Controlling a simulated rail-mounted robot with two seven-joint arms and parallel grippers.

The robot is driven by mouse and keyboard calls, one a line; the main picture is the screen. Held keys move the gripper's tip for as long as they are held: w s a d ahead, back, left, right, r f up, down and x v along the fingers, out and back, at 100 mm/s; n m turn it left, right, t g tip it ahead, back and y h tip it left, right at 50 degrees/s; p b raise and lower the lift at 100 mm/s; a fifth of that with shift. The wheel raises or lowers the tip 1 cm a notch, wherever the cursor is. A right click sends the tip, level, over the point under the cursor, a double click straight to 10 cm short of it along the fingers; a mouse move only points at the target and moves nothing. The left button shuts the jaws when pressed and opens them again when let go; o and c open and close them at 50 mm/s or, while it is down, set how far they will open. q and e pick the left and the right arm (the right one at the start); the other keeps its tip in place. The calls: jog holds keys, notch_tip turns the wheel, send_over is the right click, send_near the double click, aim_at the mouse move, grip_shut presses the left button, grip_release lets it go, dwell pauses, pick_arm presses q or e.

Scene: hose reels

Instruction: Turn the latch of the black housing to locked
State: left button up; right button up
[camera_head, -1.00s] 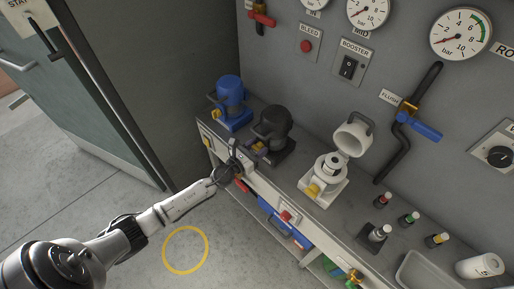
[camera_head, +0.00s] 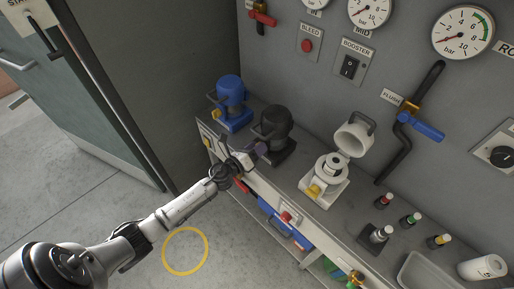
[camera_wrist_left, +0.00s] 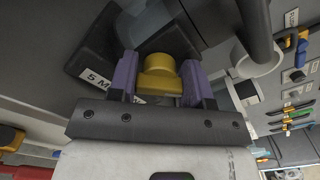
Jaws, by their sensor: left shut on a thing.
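The black housing (camera_head: 276,124) stands on the bench between the blue one and the white one. In the head view my left gripper (camera_head: 257,150) reaches its front left side and hides the latch there. In the left wrist view the yellow latch (camera_wrist_left: 158,80) sits between the two purple fingers (camera_wrist_left: 158,72), which are shut on it. The dark base of the housing (camera_wrist_left: 92,45) shows behind the fingers, with a partly hidden white label. I cannot tell the latch's locked mark. My right gripper is not in view.
The blue housing (camera_head: 230,97) is close on the left. The white housing (camera_head: 325,178), its lid raised, stands to the right. Several small coloured-top fittings and a grey tray (camera_head: 428,270) lie further right. Gauges and a valve with a blue handle (camera_head: 420,128) are on the wall.

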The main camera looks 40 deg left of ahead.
pick_arm(q)
jog(key=n+p, duration=0.1)
jog(key=n, duration=0.3)
jog(key=shift+n, duration=0.4)
jog(key=shift+f+n+p, duration=0.1)
jog(key=shift+n+p, duration=0.75)
jog(key=shift+n, duration=1.65)
jog(key=o, duration=0.9)
jog(key=shift+s, duration=0.1)
jog(key=shift+s+a+p, duration=0.15)
jog(key=shift+s+p, duration=0.05)
jog(key=shift+s, duration=2.05)
jog(key=shift+s+a+p, duration=0.15)
jog(key=shift+s+a, duration=0.05)
jog(key=shift+s, duration=2.1)
jog(key=shift+s+a+p, duration=0.15)
jog(key=shift+s+p, duration=0.05)
jog(key=shift+s, duration=2.05)
